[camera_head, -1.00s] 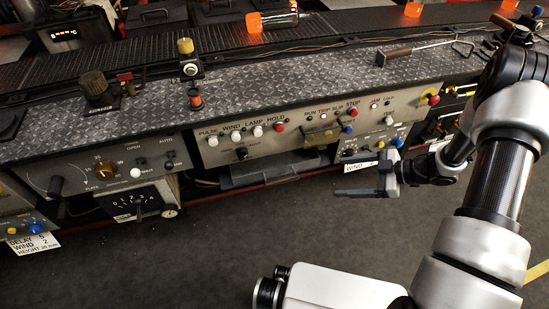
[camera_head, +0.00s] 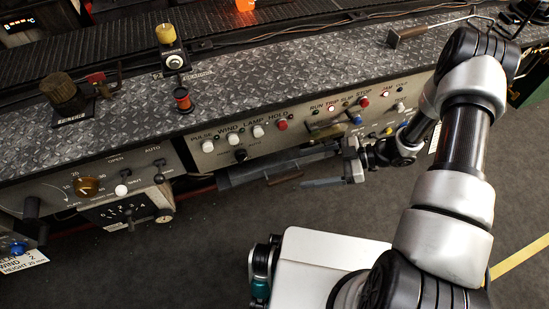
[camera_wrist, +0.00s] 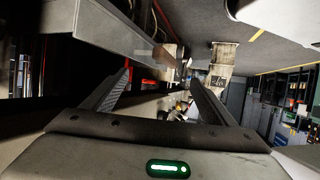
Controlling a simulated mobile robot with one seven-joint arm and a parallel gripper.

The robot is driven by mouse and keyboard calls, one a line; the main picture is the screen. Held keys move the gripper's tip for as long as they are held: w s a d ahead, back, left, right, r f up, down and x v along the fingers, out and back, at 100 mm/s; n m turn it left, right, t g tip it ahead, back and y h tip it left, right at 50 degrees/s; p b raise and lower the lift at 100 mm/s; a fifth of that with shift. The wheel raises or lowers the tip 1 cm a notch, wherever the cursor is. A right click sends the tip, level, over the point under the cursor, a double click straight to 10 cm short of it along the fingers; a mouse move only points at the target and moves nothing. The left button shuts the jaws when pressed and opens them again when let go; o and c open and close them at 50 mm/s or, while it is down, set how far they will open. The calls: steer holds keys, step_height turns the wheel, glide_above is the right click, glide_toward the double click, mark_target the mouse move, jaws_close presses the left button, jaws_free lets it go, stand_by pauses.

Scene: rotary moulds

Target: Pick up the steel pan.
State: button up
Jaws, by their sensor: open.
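A grey steel, tray-like shape, seemingly the pan (camera_head: 245,172), shows below the front of the control console in the head view. Its right part is hidden by or merges with my gripper. My gripper (camera_head: 302,172) is at its right end, below the panel, with its jaws pointing left. In the wrist view my gripper (camera_wrist: 158,75) has its two fingers wide apart with nothing held between them. A long grey metal piece crosses the upper left of that view, beyond the left finger; I cannot tell if it is the pan.
The console (camera_head: 230,145) with knobs and buttons overhangs close above my gripper. The dark floor (camera_head: 120,265) in front is clear.

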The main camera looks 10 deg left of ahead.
mark_target(274, 173)
steer(key=b+x, duration=0.2)
steer(key=x, duration=1)
steer(key=shift+d, duration=0.1)
steer(key=c, duration=2)
